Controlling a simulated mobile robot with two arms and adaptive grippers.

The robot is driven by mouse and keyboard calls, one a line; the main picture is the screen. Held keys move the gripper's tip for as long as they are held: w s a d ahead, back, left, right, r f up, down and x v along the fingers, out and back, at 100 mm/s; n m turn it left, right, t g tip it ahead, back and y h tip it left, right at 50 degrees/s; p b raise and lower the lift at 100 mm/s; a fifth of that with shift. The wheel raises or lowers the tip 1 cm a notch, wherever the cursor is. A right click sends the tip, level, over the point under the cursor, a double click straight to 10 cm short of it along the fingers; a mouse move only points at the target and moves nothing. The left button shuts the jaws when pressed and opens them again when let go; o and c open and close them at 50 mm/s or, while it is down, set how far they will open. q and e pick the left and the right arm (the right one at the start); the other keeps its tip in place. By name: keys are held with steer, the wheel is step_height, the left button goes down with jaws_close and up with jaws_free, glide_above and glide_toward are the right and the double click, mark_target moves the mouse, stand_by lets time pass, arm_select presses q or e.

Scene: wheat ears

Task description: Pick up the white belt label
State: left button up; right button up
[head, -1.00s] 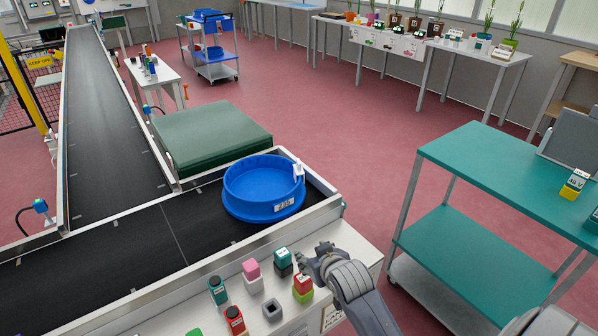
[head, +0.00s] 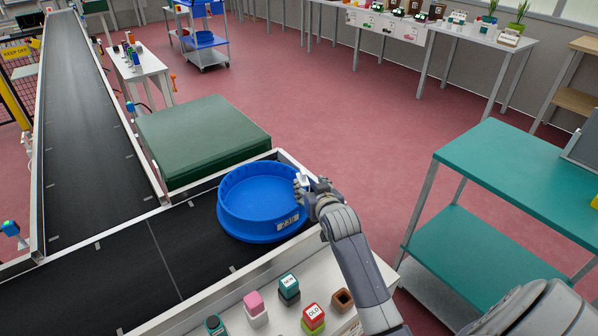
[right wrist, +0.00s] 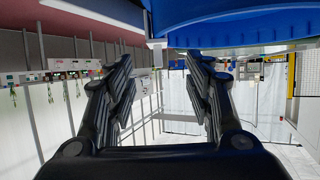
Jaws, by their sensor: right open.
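A blue round tub (head: 262,228) stands on the black conveyor belt. A small white piece (head: 298,181), which appears to be the white belt label, is at its right rim, partly hidden by my right gripper (head: 306,184). In the right wrist view, a small white piece (right wrist: 155,52) shows by the blue tub (right wrist: 240,22), between and beyond the fingertips. My right gripper (right wrist: 160,68) is open, its fingers apart with nothing gripped. A printed tag (head: 288,221) is on the tub's front wall. My left gripper is not in view.
A white ledge along the belt's near side holds small blocks: pink (head: 254,302), teal (head: 289,283), red-green (head: 313,317) and brown (head: 342,299). A green slab (head: 205,138) lies behind the tub. A teal table (head: 520,180) stands right, with open floor between.

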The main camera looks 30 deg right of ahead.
mark_target(305, 178)
steer(key=x, duration=0.4)
steer(key=shift+w+d, duration=0.1)
steer(key=shift+w, duration=0.15)
steer(key=shift+w+d+f, duration=0.1)
steer(key=shift+w+f, duration=0.05)
steer(key=shift+w, duration=0.1)
steer(key=shift+w+d+f, duration=0.15)
steer(key=shift+w, duration=0.3)
steer(key=x, duration=0.3)
steer(key=shift+w+d+f, duration=0.1)
steer(key=shift+w+d, duration=0.2)
steer(key=shift+w, duration=0.05)
steer(key=shift+w+f, duration=0.1)
steer(key=shift+w, duration=0.2)
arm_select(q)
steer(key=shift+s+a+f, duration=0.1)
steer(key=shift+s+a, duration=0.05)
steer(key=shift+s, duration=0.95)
arm_select(e)
steer(key=c, duration=0.9)
